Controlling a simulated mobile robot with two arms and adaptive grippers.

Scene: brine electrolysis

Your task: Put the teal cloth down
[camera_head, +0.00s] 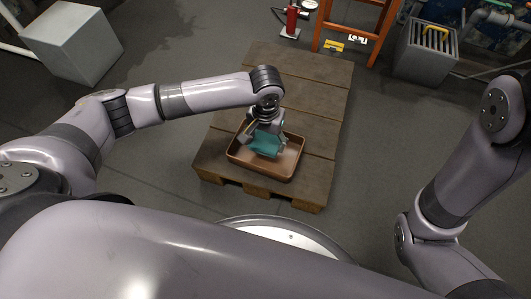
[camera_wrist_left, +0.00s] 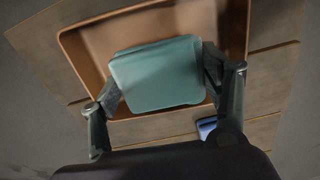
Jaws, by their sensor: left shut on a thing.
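The teal cloth (camera_head: 265,144) looks like a folded block. My left gripper (camera_head: 263,140) is shut on it, over the copper-brown tray (camera_head: 287,170). In the left wrist view the cloth (camera_wrist_left: 157,76) sits between the two fingers of the left gripper (camera_wrist_left: 160,85), with the tray (camera_wrist_left: 85,50) behind it. I cannot tell whether the cloth touches the tray floor. My right arm shows at the right of the head view, but its gripper is out of the picture.
The tray stands on the near end of a wooden pallet (camera_head: 300,68). A small blue thing (camera_wrist_left: 207,127) lies near the tray in the wrist view. A grey box (camera_head: 70,45), a red stand (camera_head: 291,22), an orange ladder frame (camera_head: 385,25) and a grey bin (camera_head: 425,50) stand around.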

